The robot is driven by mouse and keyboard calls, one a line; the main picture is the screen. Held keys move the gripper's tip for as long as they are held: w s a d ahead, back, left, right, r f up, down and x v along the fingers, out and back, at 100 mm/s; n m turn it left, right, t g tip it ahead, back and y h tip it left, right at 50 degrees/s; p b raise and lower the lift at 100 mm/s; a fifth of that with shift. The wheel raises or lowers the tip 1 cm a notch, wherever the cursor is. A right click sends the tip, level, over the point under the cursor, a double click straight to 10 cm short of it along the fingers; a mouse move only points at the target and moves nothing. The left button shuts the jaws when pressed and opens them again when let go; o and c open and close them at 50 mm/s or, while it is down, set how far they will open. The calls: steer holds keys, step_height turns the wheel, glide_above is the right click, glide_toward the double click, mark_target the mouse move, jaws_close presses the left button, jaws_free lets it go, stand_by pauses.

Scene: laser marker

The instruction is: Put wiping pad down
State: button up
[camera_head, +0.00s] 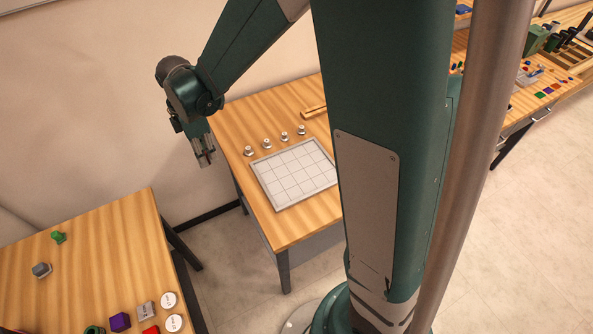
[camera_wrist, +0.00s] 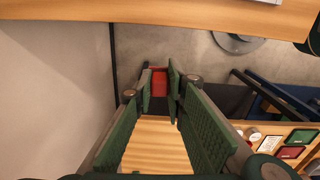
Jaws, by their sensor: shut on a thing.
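My gripper (camera_wrist: 159,86) is shut on a small red block-like thing (camera_wrist: 159,80), taken to be the wiping pad, which shows between the fingertips in the wrist view. In the head view my gripper (camera_head: 204,157) hangs in the air near the left edge of the middle table, fingers pointing down. The pad cannot be made out there.
The middle table (camera_head: 288,235) bears a white gridded tray (camera_head: 294,172), several silver knobs and a wooden bar (camera_head: 314,111). The left table (camera_head: 100,235) holds a green piece (camera_head: 58,237), a grey piece (camera_head: 41,270), a purple block (camera_head: 120,322) and white discs (camera_head: 169,300). Its middle is clear.

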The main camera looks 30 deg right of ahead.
steer(key=s+d+r, duration=0.1)
steer(key=s+d, duration=0.6)
steer(key=d, duration=0.3)
glide_above(285, 193)
steer(key=shift+d+m+p, duration=0.1)
steer(key=shift+m+p, duration=0.2)
steer(key=shift+p, duration=0.05)
steer(key=shift+f+b, duration=0.55)
steer(key=shift+f, duration=2.3)
steer(key=shift+f, duration=0.15)
steer(key=shift+f+b, duration=0.4)
steer(key=shift+f, duration=1.55)
steer(key=shift+f, duration=0.2)
steer(key=o, duration=0.8)
steer(key=shift+c, duration=0.2)
